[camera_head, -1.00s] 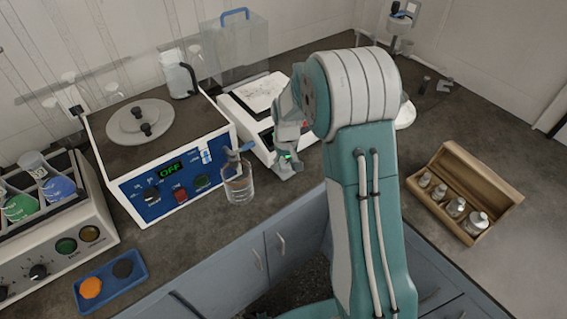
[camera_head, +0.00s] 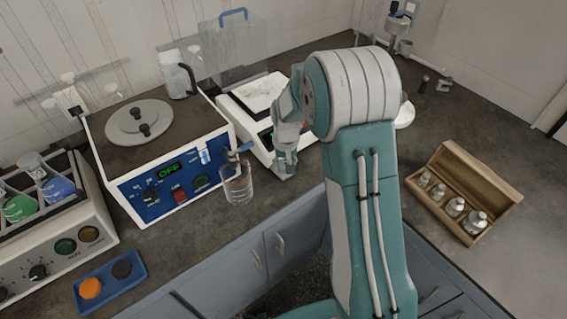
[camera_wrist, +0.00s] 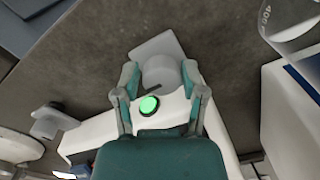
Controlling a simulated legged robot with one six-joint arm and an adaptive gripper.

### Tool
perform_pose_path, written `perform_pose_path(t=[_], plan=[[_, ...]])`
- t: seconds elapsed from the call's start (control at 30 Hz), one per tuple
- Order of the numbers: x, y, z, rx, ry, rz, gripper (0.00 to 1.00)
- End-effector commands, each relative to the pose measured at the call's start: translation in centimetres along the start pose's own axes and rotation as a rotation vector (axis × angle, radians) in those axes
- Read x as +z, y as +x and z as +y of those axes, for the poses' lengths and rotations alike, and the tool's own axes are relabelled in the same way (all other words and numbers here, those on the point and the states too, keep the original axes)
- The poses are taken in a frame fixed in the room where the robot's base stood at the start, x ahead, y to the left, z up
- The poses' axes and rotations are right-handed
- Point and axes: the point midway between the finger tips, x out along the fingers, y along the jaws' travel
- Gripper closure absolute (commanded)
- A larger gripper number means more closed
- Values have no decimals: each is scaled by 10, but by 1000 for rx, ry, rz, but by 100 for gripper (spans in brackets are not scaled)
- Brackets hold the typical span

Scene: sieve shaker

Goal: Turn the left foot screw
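The white balance (camera_head: 258,92) stands right of the blue-fronted shaker box in the head view. Its left foot screw (camera_wrist: 160,68) is a grey round knob on a grey plate in the wrist view. My gripper (camera_head: 286,160) points down at the balance's front corner and covers this foot in the head view. In the wrist view my gripper (camera_wrist: 160,70) has one finger on each side of the knob, apart, with slim gaps; I cannot tell contact. A green round light (camera_wrist: 149,106) shows on the balance between the fingers. A second grey foot (camera_wrist: 50,121) shows at the left.
A glass beaker (camera_head: 237,186) stands close left of my gripper, before the shaker box (camera_head: 170,180) showing OFF. A wooden box (camera_head: 480,183) of metal weights lies at the right, a blue tray (camera_head: 122,285) at the lower left. The counter's front edge is close below.

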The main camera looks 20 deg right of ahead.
Motion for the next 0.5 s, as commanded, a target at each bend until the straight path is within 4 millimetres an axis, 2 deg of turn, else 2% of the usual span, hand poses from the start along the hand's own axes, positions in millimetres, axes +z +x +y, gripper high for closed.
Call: perform_pose_path(t=[0.33,0.5], plan=[[-4,-2,-2,-1,0,9,38],[-5,-19,-2,-1,0,13,38]])
